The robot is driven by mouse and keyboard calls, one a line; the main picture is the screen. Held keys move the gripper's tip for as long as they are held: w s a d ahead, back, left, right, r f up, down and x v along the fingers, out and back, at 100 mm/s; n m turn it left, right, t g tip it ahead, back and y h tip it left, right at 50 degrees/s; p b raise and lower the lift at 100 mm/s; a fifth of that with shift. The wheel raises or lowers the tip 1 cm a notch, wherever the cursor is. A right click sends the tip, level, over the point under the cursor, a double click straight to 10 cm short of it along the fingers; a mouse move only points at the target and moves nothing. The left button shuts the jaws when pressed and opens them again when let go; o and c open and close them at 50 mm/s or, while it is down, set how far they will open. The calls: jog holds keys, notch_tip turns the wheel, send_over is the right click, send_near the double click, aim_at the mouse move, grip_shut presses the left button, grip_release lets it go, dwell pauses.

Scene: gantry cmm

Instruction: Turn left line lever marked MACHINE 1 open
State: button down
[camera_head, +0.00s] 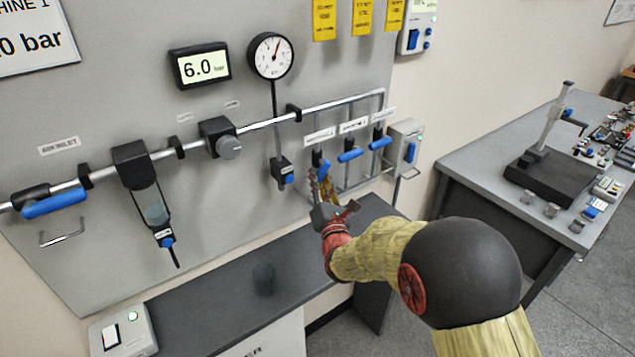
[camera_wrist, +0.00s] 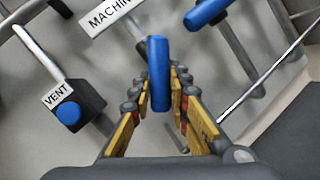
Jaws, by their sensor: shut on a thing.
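The left line lever has a blue handle and sits under a label starting "MACHIN" in the wrist view. Its blue handle (camera_wrist: 159,72) stands between the fingers of my gripper (camera_wrist: 160,95). The handle runs up and down in the wrist view, unlike the other two levers. My gripper is shut on the handle.
The middle lever (camera_head: 350,155) and right lever (camera_head: 381,142) have blue handles lying nearly sideways. A vent valve with a blue button (camera_wrist: 69,113) is close on the left. A grey switch box (camera_head: 407,148) is at the right. A dark bench (camera_head: 225,302) lies below.

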dwell(0.3)
jog(key=c, duration=1.7)
grip_release()
jog(key=shift+o, duration=0.2)
jog(key=shift+s, duration=0.1)
jog(key=v, duration=1.2)
jog(key=shift+c, duration=0.4)
